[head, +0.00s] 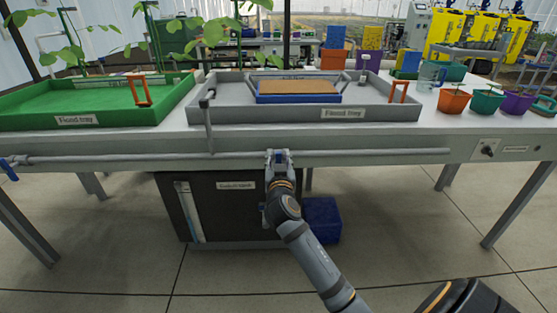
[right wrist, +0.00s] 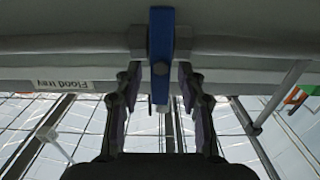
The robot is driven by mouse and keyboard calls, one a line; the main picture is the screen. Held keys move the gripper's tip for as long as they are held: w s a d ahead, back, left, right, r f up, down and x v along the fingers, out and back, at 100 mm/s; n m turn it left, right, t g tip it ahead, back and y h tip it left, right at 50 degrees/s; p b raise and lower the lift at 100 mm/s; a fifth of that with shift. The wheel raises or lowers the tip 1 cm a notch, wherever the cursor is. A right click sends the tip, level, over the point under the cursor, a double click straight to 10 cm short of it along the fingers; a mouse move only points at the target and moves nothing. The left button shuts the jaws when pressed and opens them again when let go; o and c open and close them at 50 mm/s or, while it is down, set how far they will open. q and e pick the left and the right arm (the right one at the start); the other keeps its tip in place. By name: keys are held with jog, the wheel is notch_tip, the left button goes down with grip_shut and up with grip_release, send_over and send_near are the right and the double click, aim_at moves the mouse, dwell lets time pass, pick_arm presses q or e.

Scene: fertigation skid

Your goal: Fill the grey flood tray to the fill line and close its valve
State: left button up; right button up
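The grey flood tray (head: 262,115) stands on the bench, with a grey spout pipe (head: 208,125) rising over its front left edge. A blue tray with a brown top sits inside it. I cannot read the water level or a fill line. In the right wrist view a blue valve handle (right wrist: 161,40) sits on the grey pipe, pointing toward the gripper. My right gripper (head: 278,155) is at the pipe under the tray. Its fingers (right wrist: 160,82) are apart on either side of the handle, with gaps showing. My left gripper is not in view.
A green flood tray (head: 85,117) stands left, with another blue handle (head: 9,170) on the pipe's left end. An orange piece (head: 398,91) stands at the grey tray's right. Potted seedlings (head: 453,101) and a knob (head: 488,150) are farther right. A dark tank (head: 235,215) is below.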

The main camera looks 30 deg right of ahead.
jog(key=shift+c, duration=0.3)
grip_shut()
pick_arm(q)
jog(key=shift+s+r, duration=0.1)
